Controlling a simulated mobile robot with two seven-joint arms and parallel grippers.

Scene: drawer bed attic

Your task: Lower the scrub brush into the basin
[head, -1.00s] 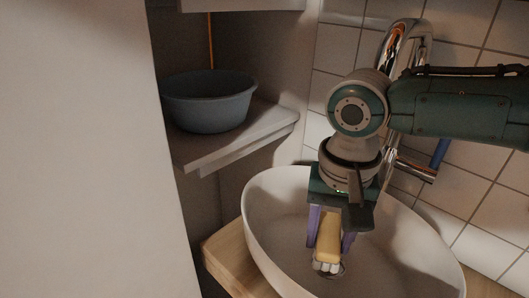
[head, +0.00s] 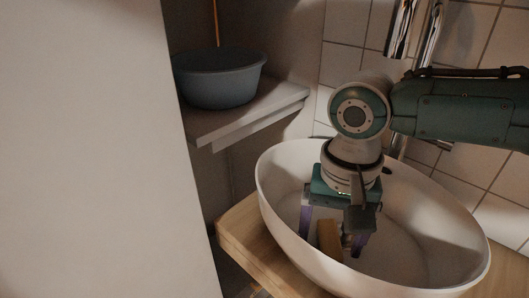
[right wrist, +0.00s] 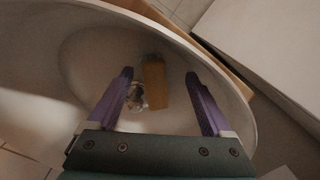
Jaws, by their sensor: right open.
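The scrub brush (head: 328,238) has a yellow-tan wooden body and lies low inside the white oval basin (head: 275,190). In the right wrist view the brush (right wrist: 155,88) rests in the basin (right wrist: 75,60), beside the round metal drain (right wrist: 136,98). My right gripper (head: 334,240) reaches down into the basin. Its purple fingers (right wrist: 160,90) are spread wide on both sides of the brush, with gaps between them and it. Whether the bristles touch the basin floor is hard to see. My left gripper is not in view.
A blue-grey bowl (head: 220,78) stands on a shelf (head: 245,115) at the left. A large pale panel (head: 85,150) fills the left side. The chrome tap (head: 428,40) rises behind my right arm. The basin sits on a wooden counter (head: 240,232), against a tiled wall (head: 480,75).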

